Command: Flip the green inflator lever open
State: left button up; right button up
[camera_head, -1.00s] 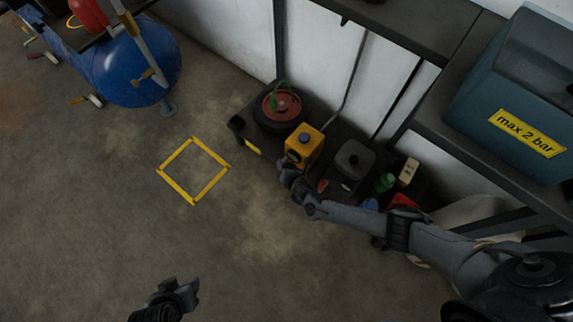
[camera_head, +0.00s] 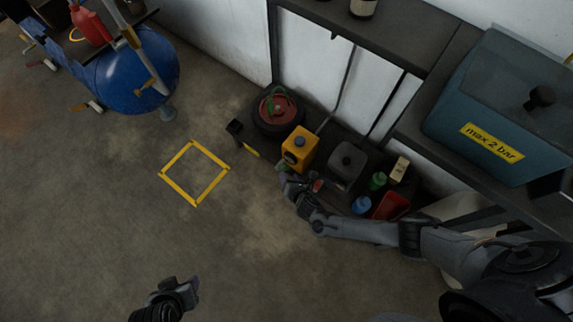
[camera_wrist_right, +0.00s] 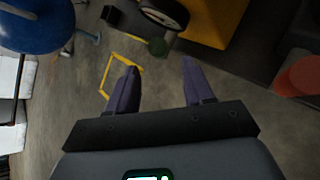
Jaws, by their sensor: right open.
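A yellow box-shaped unit (camera_head: 303,143) with a dark knob on top stands on the low dark shelf; it also shows in the right wrist view (camera_wrist_right: 215,22). A round dial gauge (camera_wrist_right: 163,13) is at its side. A small green part (camera_wrist_right: 157,46), which looks like the lever, sits just below the gauge, seen nearly end-on; its exact pose is unclear. My right gripper (camera_wrist_right: 158,72) is open and empty, with the green part beyond its fingertips, between them in the picture. In the head view the right gripper (camera_head: 287,179) is close to the yellow unit's front. My left gripper (camera_head: 183,288) hangs over the floor, away from everything.
A red-brown wheel (camera_head: 268,113) with a green loop lies left of the yellow unit. A dark canister (camera_head: 347,163), a green bottle (camera_head: 377,181), a blue item (camera_head: 361,205) and a red tray (camera_head: 391,206) stand to the right. The floor around the yellow square (camera_head: 163,177) is clear.

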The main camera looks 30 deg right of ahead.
jog(key=shift+p+v, duration=0.5)
jog(key=shift+v, duration=0.85)
jog(key=shift+c, duration=0.2)
